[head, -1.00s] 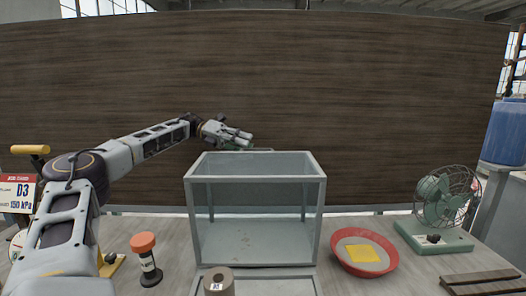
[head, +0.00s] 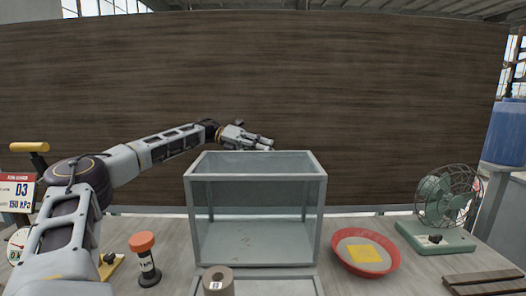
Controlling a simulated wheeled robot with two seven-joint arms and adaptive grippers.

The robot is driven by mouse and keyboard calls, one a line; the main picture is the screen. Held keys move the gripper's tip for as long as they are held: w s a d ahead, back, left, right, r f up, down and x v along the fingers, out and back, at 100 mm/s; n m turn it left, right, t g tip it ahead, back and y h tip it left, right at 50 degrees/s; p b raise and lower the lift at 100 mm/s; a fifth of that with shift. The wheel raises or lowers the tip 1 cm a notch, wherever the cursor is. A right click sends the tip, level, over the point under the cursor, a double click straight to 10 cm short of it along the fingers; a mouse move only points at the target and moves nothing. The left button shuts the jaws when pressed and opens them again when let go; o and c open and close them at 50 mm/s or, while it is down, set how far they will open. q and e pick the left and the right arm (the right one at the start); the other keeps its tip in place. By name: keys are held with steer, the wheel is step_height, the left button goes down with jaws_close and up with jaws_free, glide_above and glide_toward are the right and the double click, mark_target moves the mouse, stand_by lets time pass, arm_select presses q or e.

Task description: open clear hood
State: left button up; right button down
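The clear hood (head: 313,222) is a grey-framed box with see-through panels, standing upright in the middle of the bench. Its front frame meets a flat grey base (head: 285,285) that reaches toward me. A few small brown bits show inside, low down. My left gripper (head: 268,144) is just above and behind the hood's top rear edge, with its fingers pointing right. Its fingertips are small and partly overlapped, so whether they are open or shut is unclear, as is any contact with the hood. My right gripper is not in the head view.
A brown roll (head: 218,283) stands at the base's front left. A red bowl (head: 338,262) with a yellow square (head: 364,253) lies right, and a green fan (head: 447,205) stands further right. A dark wooden wall (head: 400,100) rises behind.

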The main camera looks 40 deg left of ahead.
mark_target(264, 157)
arm_select(q)
jaws_close()
stand_by(0.5)
steer(key=shift+m+y, duration=0.3)
steer(key=shift+m, duration=0.3)
steer(key=shift+s+d+r, duration=0.65)
steer(key=shift+s, duration=0.15)
steer(key=shift+s+d+r, duration=0.6)
steer(key=shift+s+d, duration=0.05)
steer(key=shift+s, duration=0.1)
steer(key=shift+m+y, duration=0.4)
steer(key=shift+m, duration=0.2)
steer(key=shift+s+d+r, duration=0.3)
steer(key=shift+s+d, duration=0.25)
steer(key=shift+s, duration=0.05)
steer(key=shift+s+d+r, duration=0.35)
steer(key=shift+s+d, duration=0.2)
steer(key=shift+s, duration=0.1)
steer(key=shift+s+d+r, duration=0.3)
steer(key=shift+s+d, duration=0.25)
steer(key=shift+s, duration=0.05)
jaws_free()
steer(key=shift+r, duration=0.1)
